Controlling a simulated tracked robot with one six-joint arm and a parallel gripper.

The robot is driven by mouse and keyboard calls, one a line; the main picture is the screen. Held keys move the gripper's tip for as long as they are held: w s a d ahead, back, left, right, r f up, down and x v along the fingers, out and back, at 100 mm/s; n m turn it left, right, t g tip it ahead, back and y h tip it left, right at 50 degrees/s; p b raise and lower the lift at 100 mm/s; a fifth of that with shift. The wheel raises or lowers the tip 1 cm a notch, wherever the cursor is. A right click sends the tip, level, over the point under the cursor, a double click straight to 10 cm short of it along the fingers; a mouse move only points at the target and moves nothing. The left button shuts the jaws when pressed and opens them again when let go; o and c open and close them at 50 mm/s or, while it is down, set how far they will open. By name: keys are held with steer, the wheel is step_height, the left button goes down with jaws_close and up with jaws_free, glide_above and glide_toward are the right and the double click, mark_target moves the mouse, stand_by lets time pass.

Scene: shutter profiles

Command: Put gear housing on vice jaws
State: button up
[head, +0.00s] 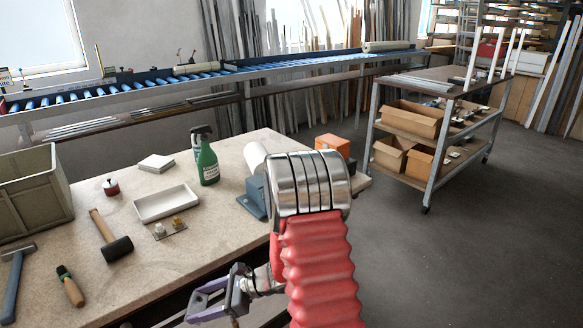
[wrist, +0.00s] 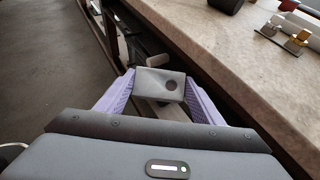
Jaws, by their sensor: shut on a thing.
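My gripper (wrist: 160,90) has purple fingers shut on a grey block with a round dark hole (wrist: 151,78), which looks like the gear housing. In the head view my gripper (head: 212,301) is at the bench's front edge, and the held part is hard to make out there. In the wrist view it is beside the bench edge, over the gap and floor. A blue-grey vice (head: 253,197) stands on the bench near its right end. My red arm sleeve and metal joint hide part of it. Its jaws are not clear, and the wrist view does not show it.
On the bench (head: 150,271) are a mallet (head: 113,238), a white tray (head: 166,203), a green spray bottle (head: 207,163), a white roll (head: 254,157), an orange box (head: 332,146) and a grey crate (head: 32,192). A shelf cart (head: 440,95) stands right; floor is free before it.

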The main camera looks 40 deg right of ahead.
steer(key=shift+w+d, duration=0.1)
steer(key=shift+d, duration=0.25)
